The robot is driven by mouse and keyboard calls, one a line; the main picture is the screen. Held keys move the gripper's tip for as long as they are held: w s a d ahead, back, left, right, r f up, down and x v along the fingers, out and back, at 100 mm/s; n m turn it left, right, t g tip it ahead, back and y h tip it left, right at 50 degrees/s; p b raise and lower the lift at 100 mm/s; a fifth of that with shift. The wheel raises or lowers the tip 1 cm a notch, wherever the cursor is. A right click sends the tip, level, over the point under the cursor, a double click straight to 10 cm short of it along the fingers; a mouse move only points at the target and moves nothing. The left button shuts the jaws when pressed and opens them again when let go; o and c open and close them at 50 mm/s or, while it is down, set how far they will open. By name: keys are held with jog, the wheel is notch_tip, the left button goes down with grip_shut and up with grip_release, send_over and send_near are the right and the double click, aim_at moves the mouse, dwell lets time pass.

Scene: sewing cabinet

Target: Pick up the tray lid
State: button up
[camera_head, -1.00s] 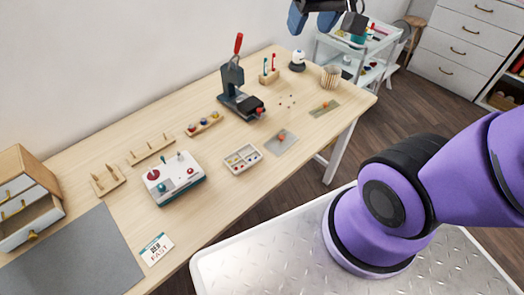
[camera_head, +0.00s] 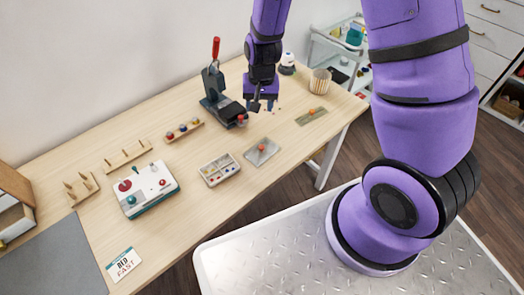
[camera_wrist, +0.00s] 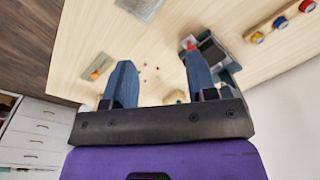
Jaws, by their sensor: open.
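A flat grey plate (camera_head: 262,152) with a small orange knob lies on the table to the right of the compartment tray (camera_head: 219,170); it looks like the tray lid. In the wrist view a grey plate (camera_wrist: 141,6) is cut off by the top edge. A narrower greenish plate (camera_head: 312,116) with an orange knob lies farther back right; it also shows in the wrist view (camera_wrist: 98,67). My gripper (camera_head: 262,106) is open and empty, pointing down above the table beside the press, behind the grey plate. Its two blue fingers show in the wrist view (camera_wrist: 160,63).
A press (camera_head: 220,95) with a red handle stands close to the left of my gripper. Several tiny pieces (camera_wrist: 148,67) lie on the table below it. A striped cup (camera_head: 320,82) stands at the back right. The table is clear around the grey plate's front.

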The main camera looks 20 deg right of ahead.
send_over(262, 146)
notch_tip(262, 146, down, 8)
jog(key=shift+m+g, duration=0.3)
jog(key=f, duration=0.5)
jog(key=shift+w+a+f, duration=0.15)
jog(key=shift+a+f, duration=0.05)
jog(key=shift+a, duration=0.2)
jog(key=shift+s+d+f, duration=0.15)
jog(key=shift+f, duration=1.15)
jog(key=shift+s+d+f, duration=0.1)
jog(key=shift+d+f, duration=0.05)
jog(key=shift+f, duration=1.15)
jog(key=shift+c, duration=0.2)
grip_shut()
